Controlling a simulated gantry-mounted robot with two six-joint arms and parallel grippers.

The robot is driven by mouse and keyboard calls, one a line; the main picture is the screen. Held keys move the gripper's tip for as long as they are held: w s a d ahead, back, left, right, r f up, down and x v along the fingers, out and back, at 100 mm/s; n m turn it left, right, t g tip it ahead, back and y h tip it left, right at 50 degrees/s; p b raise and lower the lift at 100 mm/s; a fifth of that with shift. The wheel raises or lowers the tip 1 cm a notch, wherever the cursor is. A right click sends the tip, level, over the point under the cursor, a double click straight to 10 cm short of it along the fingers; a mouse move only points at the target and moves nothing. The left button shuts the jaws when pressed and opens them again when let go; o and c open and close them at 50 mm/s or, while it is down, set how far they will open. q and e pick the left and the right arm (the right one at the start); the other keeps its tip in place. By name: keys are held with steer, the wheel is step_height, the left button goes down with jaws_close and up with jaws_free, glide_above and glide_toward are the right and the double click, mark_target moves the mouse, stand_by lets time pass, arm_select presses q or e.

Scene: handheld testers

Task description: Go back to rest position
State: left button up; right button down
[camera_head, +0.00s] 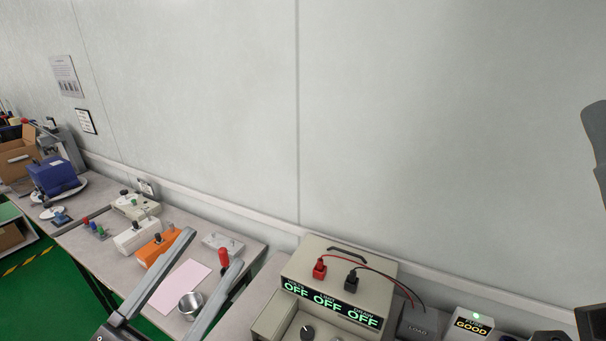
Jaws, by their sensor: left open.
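My left gripper (214,248) comes in from the bottom left. Its two long grey fingers are spread apart, with nothing held between them. The fingers overlap the view of the grey bench (110,270), a pink sheet (187,281) and a metal cup (191,303). I cannot tell how high above the bench they are. Dark parts at the right edge look like my own right arm; no right gripper jaws show.
A beige tester (334,270) with OFF displays and red and black plugs stands at bottom centre. A box reading GOOD (471,325) is to its right. An orange unit (157,248), a white unit (136,236) and a blue box (54,177) stand left.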

arm_select(q)
steer(key=s+r+t+p, duration=0.2)
steer(key=s+r+t, duration=0.1)
steer(key=r, duration=1.1)
steer(key=s+a+r+n+t+y, duration=0.3)
steer(key=a+r+n+t+y, duration=0.3)
steer(key=n+y, duration=0.55)
step_height(320, 180, up, 38)
steer(key=g+h+p, duration=0.1)
steer(key=p, duration=3.7)
arm_select(e)
step_height(320, 180, up, 42)
arm_select(q)
step_height(320, 180, down, 48)
steer(key=b, duration=4.7)
steer(key=shift+a, duration=0.45)
arm_select(e)
step_height(320, 180, down, 48)
